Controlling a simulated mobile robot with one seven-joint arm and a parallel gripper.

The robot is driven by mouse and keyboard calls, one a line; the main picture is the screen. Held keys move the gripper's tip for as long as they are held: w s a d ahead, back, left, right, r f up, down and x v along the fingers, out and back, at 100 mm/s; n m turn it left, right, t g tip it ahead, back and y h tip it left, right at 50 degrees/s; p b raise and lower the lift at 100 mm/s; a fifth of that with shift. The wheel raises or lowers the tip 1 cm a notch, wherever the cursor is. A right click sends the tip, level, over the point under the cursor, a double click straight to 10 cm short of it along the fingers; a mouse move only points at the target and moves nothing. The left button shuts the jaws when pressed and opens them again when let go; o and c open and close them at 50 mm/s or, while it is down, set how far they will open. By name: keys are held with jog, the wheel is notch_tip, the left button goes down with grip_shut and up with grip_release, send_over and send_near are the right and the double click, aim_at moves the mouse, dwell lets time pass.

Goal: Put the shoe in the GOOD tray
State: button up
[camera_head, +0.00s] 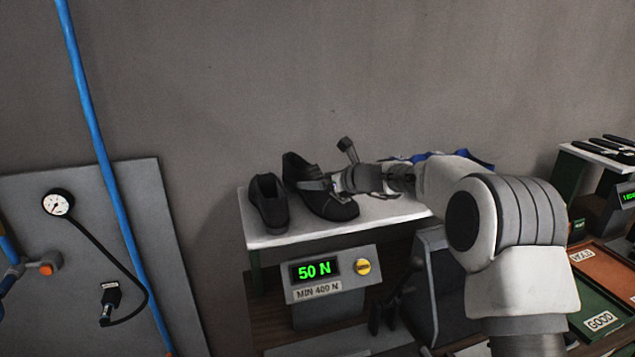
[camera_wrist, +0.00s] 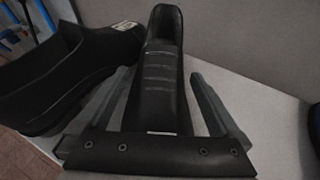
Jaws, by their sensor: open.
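Two black shoes stand on a white-topped stand in the head view: a left one (camera_head: 268,203) and a larger-looking right one (camera_head: 338,209). My gripper (camera_head: 322,186) reaches in from the right at the right shoe. In the wrist view, my open gripper (camera_wrist: 160,82) has one finger on each side of a black shoe part (camera_wrist: 160,55) with light stitch lines. I cannot tell whether the fingers touch it. Another black shoe (camera_wrist: 70,75) lies just left of the left finger. The green GOOD tray (camera_head: 613,304) is at the lower right, partly cut off by the frame and my arm.
The white stand top (camera_head: 290,236) has bare room along its front edge. A display box (camera_head: 330,287) below reads 50 N, labelled MIN 400 N. A reddish-brown tray (camera_head: 602,275) lies behind the GOOD tray. A grey panel (camera_head: 110,260) with a gauge and blue pipe stands left.

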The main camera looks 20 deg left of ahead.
notch_tip(320, 180, up, 4)
jog(key=b, duration=0.2)
send_over(348, 205)
jog(key=shift+r, duration=0.1)
